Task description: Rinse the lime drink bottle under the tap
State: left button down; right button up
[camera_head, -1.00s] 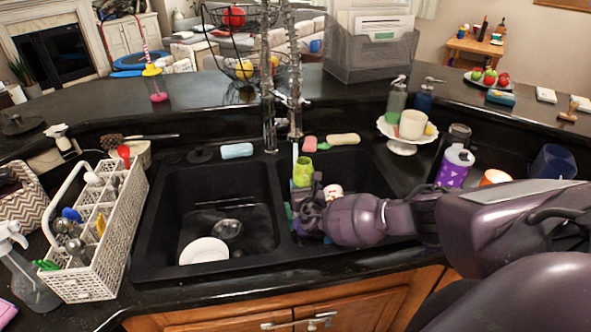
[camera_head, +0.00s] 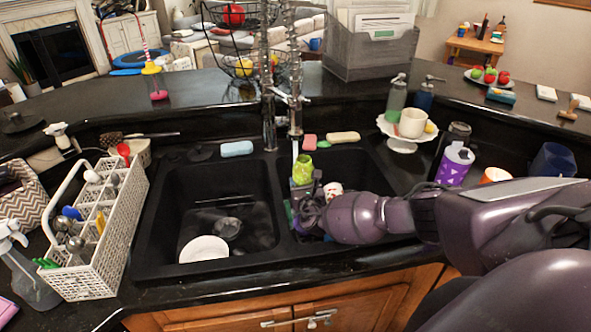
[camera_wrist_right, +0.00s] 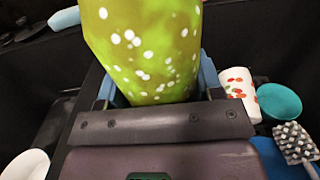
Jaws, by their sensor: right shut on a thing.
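The lime drink bottle (camera_head: 303,168) is yellow-green and stands about upright over the right sink basin. Water seems to run from the tap (camera_head: 295,140) just above it, close to its top; I cannot tell exactly where the water lands. My right gripper (camera_head: 306,196) is shut on the bottle. In the right wrist view the bottle (camera_wrist_right: 145,50) fills the space between the fingers (camera_wrist_right: 155,92), and white dots show on its green side. My left gripper is not in view.
The right basin also holds a white patterned cup (camera_wrist_right: 240,88), a teal bowl (camera_wrist_right: 280,102) and a brush (camera_wrist_right: 295,143). A white plate (camera_head: 204,249) lies in the left basin. A white caddy (camera_head: 105,275) stands left; a purple bottle (camera_head: 455,165) stands right.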

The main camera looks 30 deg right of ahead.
aim_at(305, 180)
jog(key=shift+s+r, duration=0.1)
jog(key=shift+s+a+r, duration=0.35)
jog(key=shift+s+r, duration=0.3)
jog(key=shift+s, duration=0.1)
jog(key=shift+s+a+r, duration=0.35)
jog(key=shift+s+r, duration=0.3)
jog(key=shift+s, duration=0.05)
jog(key=shift+s+a+r, duration=0.35)
jog(key=shift+s+r, duration=0.3)
jog(key=shift+s, duration=0.1)
